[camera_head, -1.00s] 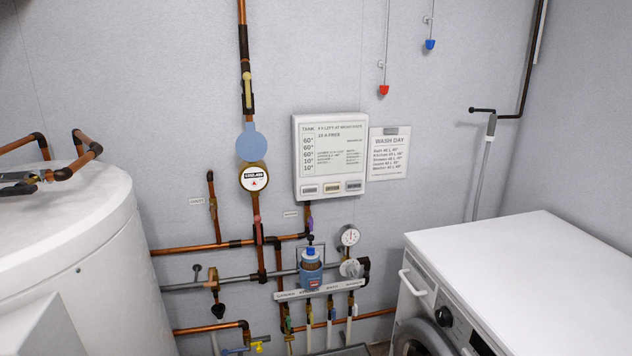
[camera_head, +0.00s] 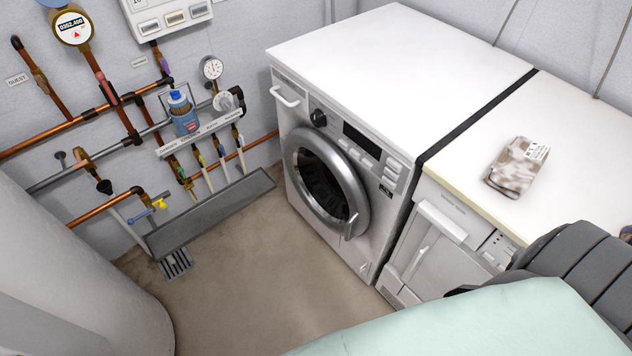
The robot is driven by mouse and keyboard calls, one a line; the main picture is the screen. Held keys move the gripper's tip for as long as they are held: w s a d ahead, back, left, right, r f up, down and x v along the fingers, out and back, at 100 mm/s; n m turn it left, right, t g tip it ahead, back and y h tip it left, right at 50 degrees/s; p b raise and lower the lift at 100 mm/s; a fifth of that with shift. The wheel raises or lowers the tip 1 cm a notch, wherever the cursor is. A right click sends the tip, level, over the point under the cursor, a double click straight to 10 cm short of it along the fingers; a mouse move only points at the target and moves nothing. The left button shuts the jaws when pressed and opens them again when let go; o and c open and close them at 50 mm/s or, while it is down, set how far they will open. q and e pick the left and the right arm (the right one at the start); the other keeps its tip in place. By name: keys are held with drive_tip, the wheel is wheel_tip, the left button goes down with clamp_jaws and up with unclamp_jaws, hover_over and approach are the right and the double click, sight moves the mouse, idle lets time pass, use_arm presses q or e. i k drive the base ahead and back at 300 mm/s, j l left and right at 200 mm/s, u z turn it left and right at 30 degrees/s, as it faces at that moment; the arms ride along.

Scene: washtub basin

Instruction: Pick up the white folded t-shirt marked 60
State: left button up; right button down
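I see no white folded t-shirt marked 60 in the head view. A folded brown-and-white patterned item (camera_head: 519,167) with a white printed label lies on the cream worktop at the right. The print on its label is too small to read. Neither of my grippers is in view.
A white front-loading washing machine (camera_head: 390,50) with its round door shut stands by the wall. A cabinet under the cream worktop (camera_head: 545,105) adjoins it. A tank is at left, pipes and a grey trough (camera_head: 210,213) along the wall. Brown floor (camera_head: 260,290) lies clear between.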

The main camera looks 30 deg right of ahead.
sight(514, 172)
drive_tip(key=z, duration=2.15)
